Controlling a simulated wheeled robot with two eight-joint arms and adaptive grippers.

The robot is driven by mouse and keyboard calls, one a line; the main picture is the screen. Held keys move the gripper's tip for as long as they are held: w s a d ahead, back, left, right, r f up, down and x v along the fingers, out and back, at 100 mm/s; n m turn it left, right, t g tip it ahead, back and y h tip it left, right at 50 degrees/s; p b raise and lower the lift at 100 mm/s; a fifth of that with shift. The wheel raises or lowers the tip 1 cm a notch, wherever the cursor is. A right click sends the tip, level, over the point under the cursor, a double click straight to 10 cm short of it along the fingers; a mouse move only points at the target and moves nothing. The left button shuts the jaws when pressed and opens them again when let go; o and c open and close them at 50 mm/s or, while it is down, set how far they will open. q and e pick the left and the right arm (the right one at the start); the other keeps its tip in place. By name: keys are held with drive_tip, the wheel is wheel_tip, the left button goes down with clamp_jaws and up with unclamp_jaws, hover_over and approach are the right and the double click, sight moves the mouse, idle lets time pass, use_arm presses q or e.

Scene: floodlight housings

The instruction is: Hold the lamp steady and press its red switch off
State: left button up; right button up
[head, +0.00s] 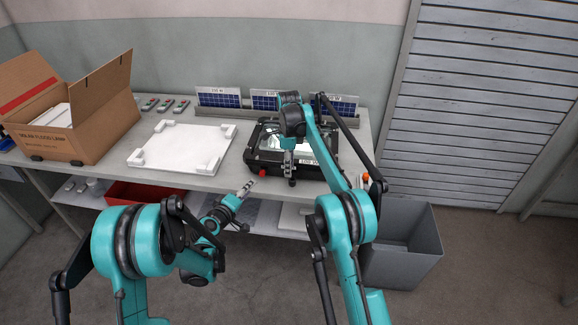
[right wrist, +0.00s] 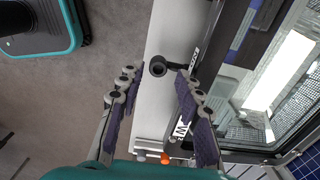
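The lamp (head: 253,156) is a black floodlight with a glass front, lying on the bench. Its red switch (head: 262,172) shows at its front left corner. My right gripper (head: 291,178) is at the lamp's front edge, pointing down. In the right wrist view its fingers (right wrist: 158,88) are apart, with a black round knob (right wrist: 158,66) on the lamp showing between them; contact cannot be told. The lamp's frame and glass (right wrist: 275,85) fill the right of that view. My left gripper (head: 248,187) is at the bench's front edge, left of and below the switch, apart from it. Its finger gap is unclear.
A white padded board (head: 180,147) lies left of the lamp. An open cardboard box (head: 95,125) stands at the far left. Small solar panels (head: 218,97) stand behind the lamp. A grey bin (head: 410,260) is on the floor at right, and an orange knob (head: 365,178) is near the bench's right end.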

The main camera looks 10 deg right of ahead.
sight(289, 181)
wheel_tip(289, 181, down, 8)
drive_tip(key=shift+r, duration=0.1)
idle(0.4)
clamp_jaws()
unclamp_jaws()
clamp_jaws()
